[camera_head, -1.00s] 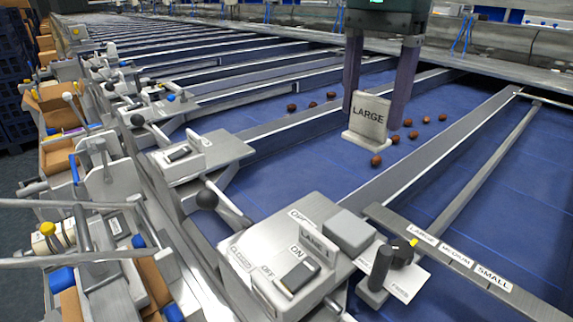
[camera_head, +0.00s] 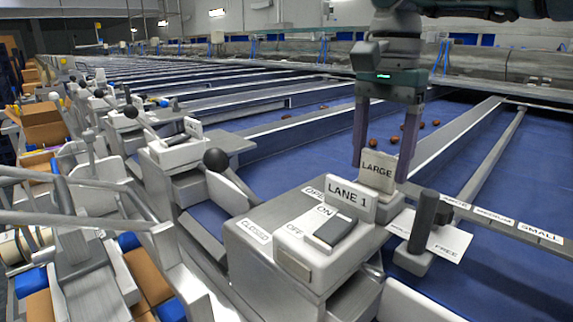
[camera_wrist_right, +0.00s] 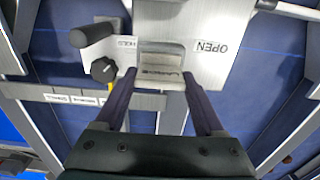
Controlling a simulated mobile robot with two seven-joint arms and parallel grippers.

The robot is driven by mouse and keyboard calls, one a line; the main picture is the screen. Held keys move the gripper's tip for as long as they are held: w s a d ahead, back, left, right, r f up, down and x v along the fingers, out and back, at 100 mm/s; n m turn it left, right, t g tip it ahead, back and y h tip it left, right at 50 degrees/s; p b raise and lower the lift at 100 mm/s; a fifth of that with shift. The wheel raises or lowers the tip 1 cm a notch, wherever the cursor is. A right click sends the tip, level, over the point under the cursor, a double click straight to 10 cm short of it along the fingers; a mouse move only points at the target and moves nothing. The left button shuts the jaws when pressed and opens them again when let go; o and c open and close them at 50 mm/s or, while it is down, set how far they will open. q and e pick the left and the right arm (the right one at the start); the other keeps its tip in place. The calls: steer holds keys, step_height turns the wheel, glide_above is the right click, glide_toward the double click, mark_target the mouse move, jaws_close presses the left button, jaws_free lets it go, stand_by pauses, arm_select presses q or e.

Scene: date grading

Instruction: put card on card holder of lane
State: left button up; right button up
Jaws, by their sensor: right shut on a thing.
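The beige card (camera_head: 376,172) reads LARGE and is upright between the fingers of my right gripper (camera_head: 381,174), which is shut on it. It is just behind the LANE 1 sign (camera_head: 348,198) on the lane's control box (camera_head: 262,262). The card holder's top is largely hidden by the sign and card; I cannot tell whether the card touches it. In the right wrist view, the card (camera_wrist_right: 160,73) shows between the fingertips (camera_wrist_right: 160,78), over the box's pale top. My left gripper is not in view.
A black upright handle (camera_head: 425,222) stands close to the right of the card, beside a FREE label (camera_head: 447,248). A black ball lever (camera_head: 216,160) stands at the left. Several dates (camera_head: 402,127) lie on the blue belt (camera_head: 300,147) behind.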

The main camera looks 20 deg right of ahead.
mark_target(381, 153)
steer(key=shift+d+r, duration=0.1)
steer(key=shift+r, duration=0.05)
steer(key=shift+f, duration=0.2)
steer(key=o, duration=1.3)
steer(key=shift+r, duration=0.1)
step_height(381, 153, up, 12)
steer(key=p, duration=1)
steer(key=shift+r, duration=0.15)
